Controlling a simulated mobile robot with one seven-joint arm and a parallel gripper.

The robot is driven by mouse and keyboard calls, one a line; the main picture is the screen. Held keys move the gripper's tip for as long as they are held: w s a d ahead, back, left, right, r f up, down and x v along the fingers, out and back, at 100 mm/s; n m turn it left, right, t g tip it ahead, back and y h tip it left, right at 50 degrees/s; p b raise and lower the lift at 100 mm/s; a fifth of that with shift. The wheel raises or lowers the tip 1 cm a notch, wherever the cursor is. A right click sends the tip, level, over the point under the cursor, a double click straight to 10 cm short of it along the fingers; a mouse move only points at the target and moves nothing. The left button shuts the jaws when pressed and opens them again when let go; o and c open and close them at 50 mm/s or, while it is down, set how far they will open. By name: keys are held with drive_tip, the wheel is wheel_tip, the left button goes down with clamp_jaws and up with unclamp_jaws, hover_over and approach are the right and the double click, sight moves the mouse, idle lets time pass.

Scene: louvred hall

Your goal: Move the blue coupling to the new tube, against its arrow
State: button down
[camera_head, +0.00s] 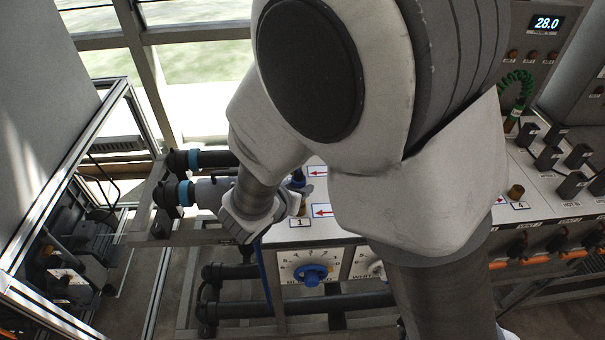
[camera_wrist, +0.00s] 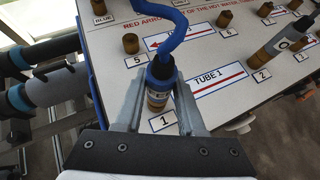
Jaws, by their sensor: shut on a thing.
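The blue coupling (camera_wrist: 160,72), a dark cylinder with a blue band and a blue hose (camera_wrist: 176,32), is between the fingers of my gripper (camera_wrist: 156,108) in the wrist view. My gripper is shut on it, above the label 1 (camera_wrist: 163,122). Brass shows at the coupling's lower end; I cannot tell whether it is fully seated on a stub. The TUBE 1 plate (camera_wrist: 219,80) lies to the right, its red arrow pointing left towards label 1.
A grey coupling (camera_wrist: 270,48) stands near label 2 (camera_wrist: 261,76). Bare brown stubs (camera_wrist: 131,43) stand along the panel's far side. Dark pipes with blue collars (camera_head: 186,193) lie left of the panel. A blue knob (camera_head: 312,274) is on its front. A display (camera_head: 546,23) reads 28.0.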

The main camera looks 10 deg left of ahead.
drive_tip(key=shift+r+p, duration=2.05)
drive_tip(key=shift+r, duration=0.95)
